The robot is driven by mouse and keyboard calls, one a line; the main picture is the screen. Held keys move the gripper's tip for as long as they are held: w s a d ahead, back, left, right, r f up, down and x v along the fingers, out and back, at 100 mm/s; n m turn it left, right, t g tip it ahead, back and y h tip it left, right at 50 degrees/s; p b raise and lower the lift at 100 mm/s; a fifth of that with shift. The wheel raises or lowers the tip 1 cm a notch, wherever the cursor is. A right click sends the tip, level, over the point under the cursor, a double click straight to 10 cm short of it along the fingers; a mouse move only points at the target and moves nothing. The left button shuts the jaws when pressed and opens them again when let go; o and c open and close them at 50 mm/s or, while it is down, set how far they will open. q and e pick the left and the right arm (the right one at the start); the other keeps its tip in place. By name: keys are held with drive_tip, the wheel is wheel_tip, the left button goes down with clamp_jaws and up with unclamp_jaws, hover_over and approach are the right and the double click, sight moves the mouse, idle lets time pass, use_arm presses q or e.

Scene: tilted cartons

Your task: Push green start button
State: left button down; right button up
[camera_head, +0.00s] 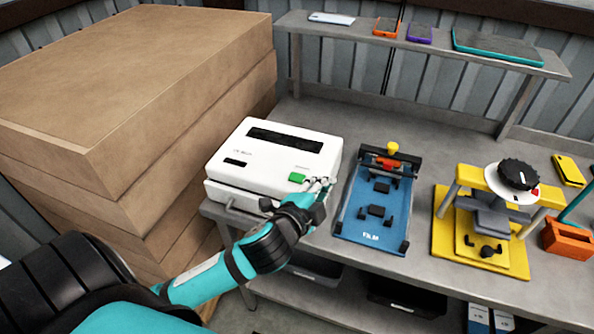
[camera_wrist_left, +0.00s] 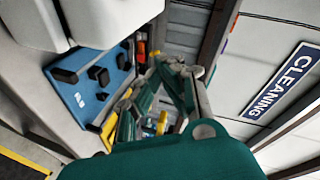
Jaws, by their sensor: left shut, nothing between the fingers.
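My left gripper (camera_head: 326,182) is shut and empty. Its fingertips are just right of the button at the machine's front right corner. Whether they touch the machine I cannot tell. In the left wrist view the gripper's fingers (camera_wrist_left: 178,78) point away from the camera, and part of the white machine (camera_wrist_left: 100,20) shows at the upper left. The button does not show there. My right gripper is in neither view.
Right of the machine lies a blue fixture (camera_head: 362,227), then a yellow press (camera_head: 480,257) with a black knob. Stacked brown cartons (camera_head: 130,70) stand close on the left. A raised shelf (camera_head: 425,45) holding phones and a tablet spans the back of the grey bench.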

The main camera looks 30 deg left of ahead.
use_arm(q)
drive_tip(key=w+d+r+m+g+h, duration=0.15)
drive_tip(key=d+r+m+h, duration=0.4)
drive_tip(key=m, duration=0.95)
drive_tip(key=w+d+r+m+g+h, duration=0.1)
drive_tip(key=w+d+r+m+h, duration=0.15)
drive_tip(key=r+m+h, duration=0.9)
drive_tip(key=a+f+m+g+y, duration=0.2)
drive_tip(key=a+f+m+y, duration=0.2)
drive_tip(key=a+m, duration=0.3)
drive_tip(key=s+a+f+m+g+y, duration=0.1)
drive_tip(key=a+f+m+g+y, duration=0.2)
drive_tip(key=a+m+y, duration=0.3)
drive_tip(key=a+f+m, duration=0.1)
drive_tip(key=a, duration=0.2)
drive_tip(key=shift+a+f+g, duration=0.35)
